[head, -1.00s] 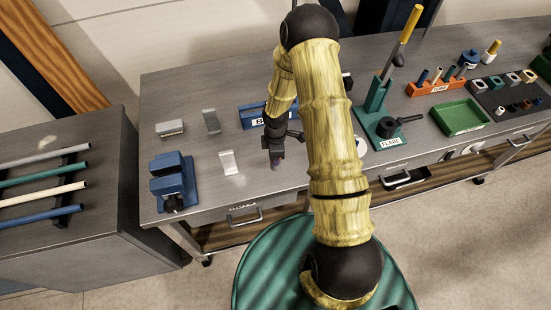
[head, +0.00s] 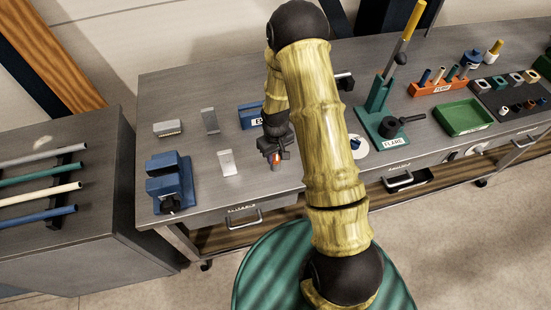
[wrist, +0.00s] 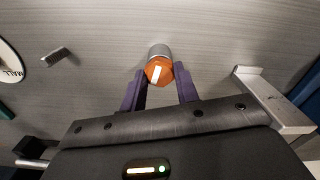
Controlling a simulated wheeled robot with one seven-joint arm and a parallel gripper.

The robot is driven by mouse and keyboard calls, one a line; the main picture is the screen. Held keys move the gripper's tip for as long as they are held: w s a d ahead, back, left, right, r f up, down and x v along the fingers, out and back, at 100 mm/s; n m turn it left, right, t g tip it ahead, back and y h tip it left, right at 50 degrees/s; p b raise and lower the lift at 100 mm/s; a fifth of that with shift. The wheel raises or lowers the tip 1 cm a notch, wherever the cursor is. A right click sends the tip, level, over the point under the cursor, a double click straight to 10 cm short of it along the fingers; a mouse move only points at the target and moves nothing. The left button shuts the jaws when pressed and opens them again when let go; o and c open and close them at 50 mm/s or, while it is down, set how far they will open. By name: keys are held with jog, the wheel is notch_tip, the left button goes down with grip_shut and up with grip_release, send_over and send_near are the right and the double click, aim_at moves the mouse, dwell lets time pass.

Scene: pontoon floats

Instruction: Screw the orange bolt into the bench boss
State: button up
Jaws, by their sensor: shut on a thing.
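The orange bolt (wrist: 158,71) shows in the wrist view as an orange hex head with a white stripe. My gripper (wrist: 159,80) is shut on it, a purple finger on each side. A short grey cylinder (wrist: 159,50) shows directly beyond the head, in line with it. I cannot tell whether it is the bench boss or the bolt's shank. In the head view my gripper (head: 276,160) is low over the bench, near its front edge, and a bit of orange shows between the fingers. The bolt's lower end and any thread contact are hidden.
A bent metal bracket (head: 227,162) stands close left of my gripper; it also shows in the wrist view (wrist: 275,102). A blue vise (head: 171,184) is farther left. A green FLARE tool (head: 381,122) stands to the right. Bare bench lies in front of the gripper.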

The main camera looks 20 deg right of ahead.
jog(key=m, duration=0.9)
jog(key=o, duration=0.8)
jog(key=n+b, duration=0.1)
jog(key=n, duration=0.3)
jog(key=shift+f, duration=0.1)
jog(key=n, duration=0.7)
jog(key=shift+n, duration=0.4)
